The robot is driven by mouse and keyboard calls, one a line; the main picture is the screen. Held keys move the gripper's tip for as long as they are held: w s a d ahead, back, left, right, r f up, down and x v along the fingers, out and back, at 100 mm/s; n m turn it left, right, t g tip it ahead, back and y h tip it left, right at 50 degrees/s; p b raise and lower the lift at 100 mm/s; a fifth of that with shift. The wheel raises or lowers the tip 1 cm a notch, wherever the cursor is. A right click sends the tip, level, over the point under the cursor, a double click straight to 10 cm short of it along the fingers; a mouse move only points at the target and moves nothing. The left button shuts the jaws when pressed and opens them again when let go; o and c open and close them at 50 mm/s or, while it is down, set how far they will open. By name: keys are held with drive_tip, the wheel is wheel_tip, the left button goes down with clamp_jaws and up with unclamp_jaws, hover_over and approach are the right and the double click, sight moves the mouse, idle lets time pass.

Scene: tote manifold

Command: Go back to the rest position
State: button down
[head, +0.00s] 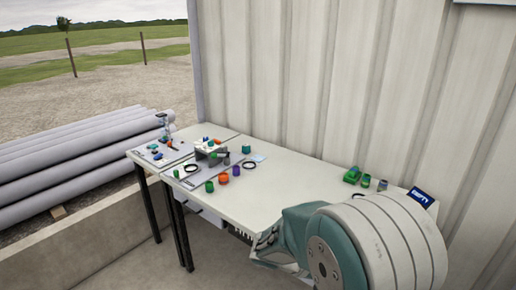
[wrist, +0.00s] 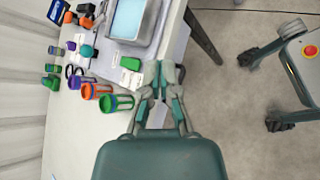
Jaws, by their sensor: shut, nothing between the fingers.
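My gripper (wrist: 160,75) shows in the wrist view with its two grey-green fingers shut and nothing held. It is over the edge of the white table, beside the green cup (wrist: 118,102) and the tray (wrist: 148,32), with grey floor to the right. I cannot tell its height above the table. In the head view my arm's large rounded joint fills the lower right, and I cannot make out the fingers there.
The white table (head: 262,195) stands against a ribbed wall (head: 330,80). Orange and green cups (head: 223,178) and small parts crowd its left half; green pieces (head: 352,174) and a blue sign (head: 421,197) stand near the wall. Grey pipes (head: 75,155) lie left.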

drive_tip(key=s+a+r+m+t+y, duration=0.3)
drive_tip(key=s+r+m+t+y, duration=0.1)
drive_tip(key=s+r+m+y, duration=0.7)
drive_tip(key=s+r, duration=0.3)
drive_tip(key=s, duration=0.3)
drive_tip(key=shift+s+t+y, duration=0.3)
drive_tip(key=shift+s+t, duration=0.1)
idle(1.0)
